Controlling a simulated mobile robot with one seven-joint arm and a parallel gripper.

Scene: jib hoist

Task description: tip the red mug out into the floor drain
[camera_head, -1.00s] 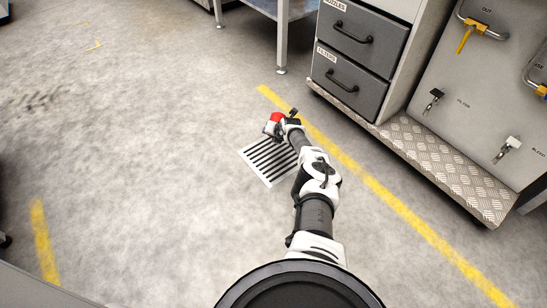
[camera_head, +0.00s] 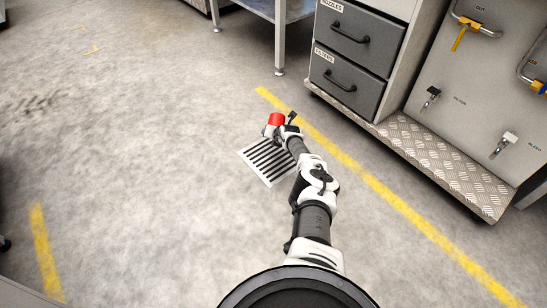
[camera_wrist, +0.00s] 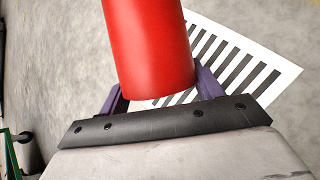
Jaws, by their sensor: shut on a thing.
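The red mug (camera_head: 276,119) is in my gripper (camera_head: 279,129), over the far edge of the floor drain. In the wrist view the mug (camera_wrist: 150,45) fills the top middle, between the two purple fingers of my gripper (camera_wrist: 158,88). My gripper is shut on it. The mug's opening and any contents are hidden from me. The floor drain (camera_head: 262,170) is a white-framed grate with black slots. It shows behind the mug in the wrist view (camera_wrist: 284,70), partly covered by the mug and gripper.
A yellow floor line (camera_head: 375,190) runs right of the drain. Beyond it stand a grey drawer cabinet (camera_head: 356,60) and a panel with valves above a tread-plate step (camera_head: 430,160). A table leg (camera_head: 279,45) stands at the back. The floor left of the drain is clear.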

